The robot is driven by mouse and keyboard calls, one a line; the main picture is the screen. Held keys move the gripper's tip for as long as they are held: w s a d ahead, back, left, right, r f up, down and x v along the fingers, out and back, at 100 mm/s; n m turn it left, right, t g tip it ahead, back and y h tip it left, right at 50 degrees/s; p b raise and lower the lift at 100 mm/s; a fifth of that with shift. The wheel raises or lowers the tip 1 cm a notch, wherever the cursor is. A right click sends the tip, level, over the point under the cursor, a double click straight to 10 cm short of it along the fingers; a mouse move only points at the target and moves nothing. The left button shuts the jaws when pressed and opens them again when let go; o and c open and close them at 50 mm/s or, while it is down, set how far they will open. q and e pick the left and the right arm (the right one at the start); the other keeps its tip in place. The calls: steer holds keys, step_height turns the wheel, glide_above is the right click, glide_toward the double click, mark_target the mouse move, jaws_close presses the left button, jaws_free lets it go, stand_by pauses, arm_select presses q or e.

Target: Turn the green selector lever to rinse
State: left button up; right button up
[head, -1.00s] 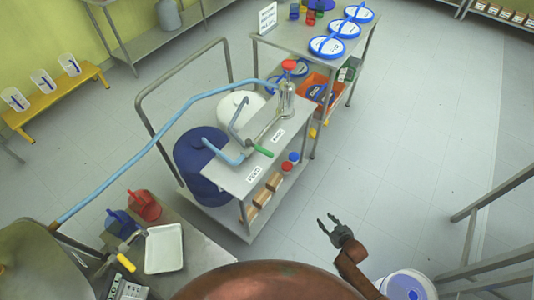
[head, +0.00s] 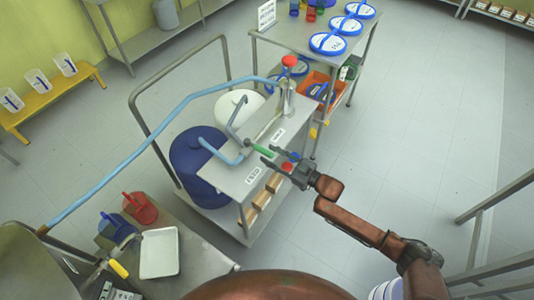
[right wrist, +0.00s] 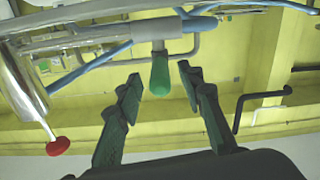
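The green selector lever (head: 262,151) sits on a grey metal cart top, its handle pointing toward the right edge between two white labels. One label (head: 253,174) is nearer me and the other (head: 278,135) is farther; their print is too small to read surely. My right gripper (head: 270,158) is just off the handle's end, open. In the right wrist view, the green handle (right wrist: 160,74) shows between the two spread fingers (right wrist: 158,78), beyond their tips, with no visible contact. My left gripper is not in view.
A steel column with a red knob (head: 289,61) stands behind the lever, also in the right wrist view (right wrist: 58,146). A light-blue hose (head: 150,150) runs to the cart.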

steer(key=shift+x, duration=1)
jaws_close()
